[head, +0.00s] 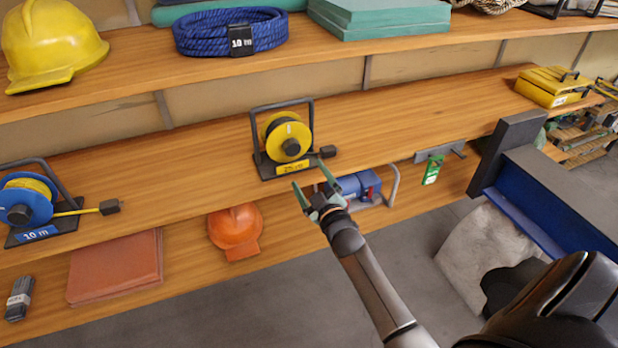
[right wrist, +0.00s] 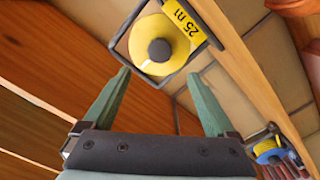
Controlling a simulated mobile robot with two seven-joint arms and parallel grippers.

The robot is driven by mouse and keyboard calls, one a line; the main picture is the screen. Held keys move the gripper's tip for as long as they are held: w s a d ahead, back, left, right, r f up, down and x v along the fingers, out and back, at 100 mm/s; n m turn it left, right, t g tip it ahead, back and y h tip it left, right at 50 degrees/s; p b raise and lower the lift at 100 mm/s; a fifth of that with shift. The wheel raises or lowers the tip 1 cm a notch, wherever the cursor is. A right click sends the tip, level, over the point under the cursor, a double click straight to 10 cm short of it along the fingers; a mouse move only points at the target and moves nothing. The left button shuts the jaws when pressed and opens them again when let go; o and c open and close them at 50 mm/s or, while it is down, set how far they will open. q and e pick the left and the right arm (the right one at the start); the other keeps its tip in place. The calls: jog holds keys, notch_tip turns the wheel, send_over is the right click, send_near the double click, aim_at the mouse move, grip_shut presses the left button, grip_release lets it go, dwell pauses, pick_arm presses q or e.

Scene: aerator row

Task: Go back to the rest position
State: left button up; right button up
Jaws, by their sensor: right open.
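My right gripper (head: 309,197) is open, its green fingers apart with nothing between them. It is in front of the middle shelf's front edge, just below and to the right of a yellow cable reel (head: 287,137) in a dark frame. In the right wrist view the open fingers (right wrist: 156,92) point toward this reel (right wrist: 158,47), which carries a yellow "25 m" label (right wrist: 183,17). The reel stands upright on the shelf. Whether a fingertip touches its frame I cannot tell. My left gripper is not in view.
A blue cable reel (head: 27,202) stands at the left of the middle shelf (head: 190,160). An orange helmet (head: 235,228) and a blue device (head: 360,186) are on the lower shelf. A green tag (head: 432,169) hangs at the shelf edge. A blue-sided bench (head: 560,195) stands at right.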

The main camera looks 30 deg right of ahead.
jog(key=s+a+f+m+g+y+p, duration=0.1)
jog(key=s+a+f, duration=0.3)
jog(key=s, duration=0.5)
jog(key=s+a+f+m+g+y+p, duration=0.1)
jog(key=s+a+f+g+y+p, duration=0.1)
jog(key=s+a, duration=0.6)
jog(key=s+a+f+m+g+y+p, duration=0.1)
jog(key=s+a+f+g, duration=0.4)
jog(key=s, duration=0.5)
jog(key=shift+s+a+f+y+p, duration=0.4)
jog(key=shift+a+f+y+p, duration=0.4)
jog(key=shift+y, duration=0.3)
